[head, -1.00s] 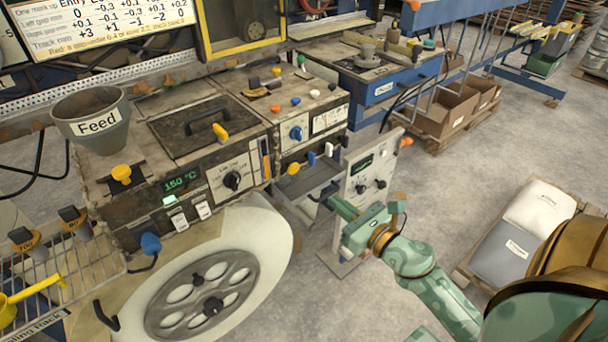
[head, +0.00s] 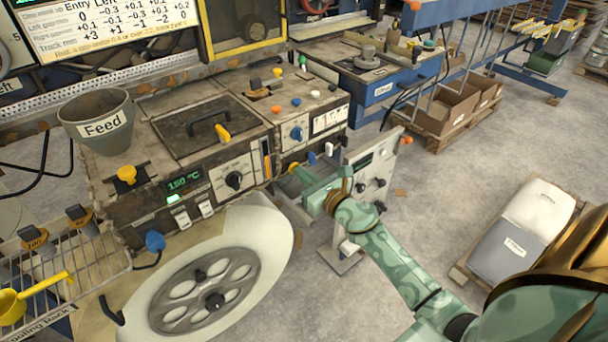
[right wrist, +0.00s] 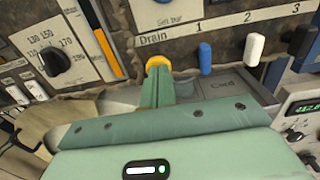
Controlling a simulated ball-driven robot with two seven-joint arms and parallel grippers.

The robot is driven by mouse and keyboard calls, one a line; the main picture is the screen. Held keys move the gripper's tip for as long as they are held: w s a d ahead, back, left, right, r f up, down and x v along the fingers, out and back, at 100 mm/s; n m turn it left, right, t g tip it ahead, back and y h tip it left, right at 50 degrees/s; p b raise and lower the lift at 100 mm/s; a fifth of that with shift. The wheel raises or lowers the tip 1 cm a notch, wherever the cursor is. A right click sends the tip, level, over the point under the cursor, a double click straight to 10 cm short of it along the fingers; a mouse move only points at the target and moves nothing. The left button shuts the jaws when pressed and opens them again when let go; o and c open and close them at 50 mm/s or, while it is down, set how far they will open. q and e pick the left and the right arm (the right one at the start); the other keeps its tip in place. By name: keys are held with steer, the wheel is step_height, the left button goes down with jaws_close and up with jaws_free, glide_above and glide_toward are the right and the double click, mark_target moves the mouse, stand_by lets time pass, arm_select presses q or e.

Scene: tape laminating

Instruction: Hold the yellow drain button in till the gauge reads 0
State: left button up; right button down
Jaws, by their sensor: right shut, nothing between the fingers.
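The yellow drain button (right wrist: 158,61) sits under the "Drain" label on the machine's front in the right wrist view. My right gripper (right wrist: 157,84) is shut and empty, its fingertips right at the button and covering its lower part. I cannot tell how far in the button is. In the head view the right gripper (head: 303,174) reaches the machine's front from the right, with the yellow button (head: 293,167) at its tip. A vertical gauge (right wrist: 103,46) with an orange column stands left of the button; its reading is too small to tell. My left gripper is out of view.
Blue (right wrist: 205,58) and white (right wrist: 254,49) levers stick out right of the button. A stand with a green display (head: 365,161) is close beside my right forearm. A large white wheel (head: 255,235) is lower left.

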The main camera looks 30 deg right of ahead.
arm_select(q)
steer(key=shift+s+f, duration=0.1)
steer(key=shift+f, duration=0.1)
arm_select(e)
steer(key=shift+w+r, duration=0.1)
steer(key=shift+w, duration=0.7)
steer(key=shift+w+r, duration=0.1)
steer(key=shift+r, duration=0.15)
stand_by(1.8)
